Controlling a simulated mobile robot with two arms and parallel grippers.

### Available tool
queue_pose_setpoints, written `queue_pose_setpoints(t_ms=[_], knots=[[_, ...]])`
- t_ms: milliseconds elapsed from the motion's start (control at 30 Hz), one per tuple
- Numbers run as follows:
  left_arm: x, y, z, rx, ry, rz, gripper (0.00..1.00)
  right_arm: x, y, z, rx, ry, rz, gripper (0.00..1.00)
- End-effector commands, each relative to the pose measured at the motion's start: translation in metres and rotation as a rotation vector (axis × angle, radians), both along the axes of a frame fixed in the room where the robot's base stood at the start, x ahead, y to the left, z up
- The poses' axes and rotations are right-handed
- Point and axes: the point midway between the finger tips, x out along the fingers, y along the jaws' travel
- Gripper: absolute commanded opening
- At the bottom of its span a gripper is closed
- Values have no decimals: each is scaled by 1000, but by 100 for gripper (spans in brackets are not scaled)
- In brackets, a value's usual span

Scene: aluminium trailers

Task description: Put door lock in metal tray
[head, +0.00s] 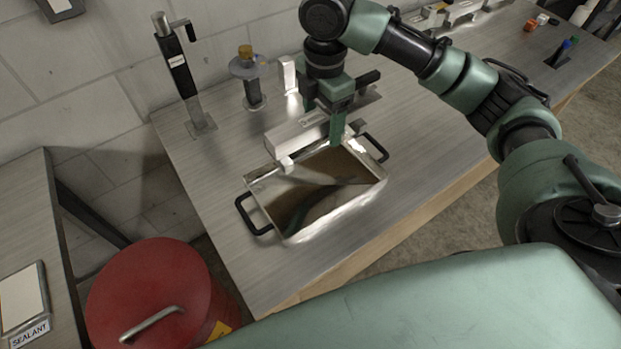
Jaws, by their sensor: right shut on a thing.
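The metal tray (330,224) lies on the metal workbench, shiny inside, with black handles at its left and right ends. The door lock (292,137) is a pale metal bar-like piece at the tray's back edge, with a small light knob at its front. My right gripper (325,122) points down and is shut on the door lock, above the back part of the tray. The gripper's fingers hide part of the lock. Whether the lock touches the tray rim cannot be told. My left gripper is not in view.
Behind the tray on the workbench (415,190) stand a black-and-metal post (179,70) and a round stand with a yellow top (246,75). A red drum (152,290) is on the floor at front left. The bench right of the tray is clear.

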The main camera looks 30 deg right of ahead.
Motion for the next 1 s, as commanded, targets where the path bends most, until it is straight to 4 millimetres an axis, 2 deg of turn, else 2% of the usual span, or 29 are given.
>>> queue_pose_setpoints(t_ms=[100, 400, 500, 667, 1000], knots=[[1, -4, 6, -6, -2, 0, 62, -2, -1, -30, -1, 5, 0, 0], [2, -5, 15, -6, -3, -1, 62, -1, 0, -102, 1, 2, 0, 0], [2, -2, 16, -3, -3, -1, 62, -1, 0, -118, 1, 1, 1, 0], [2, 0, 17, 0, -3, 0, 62, 1, 0, -130, 0, -2, 0, 0], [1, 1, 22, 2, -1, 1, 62, 0, 0, -170, 0, -1, 2, 0]])
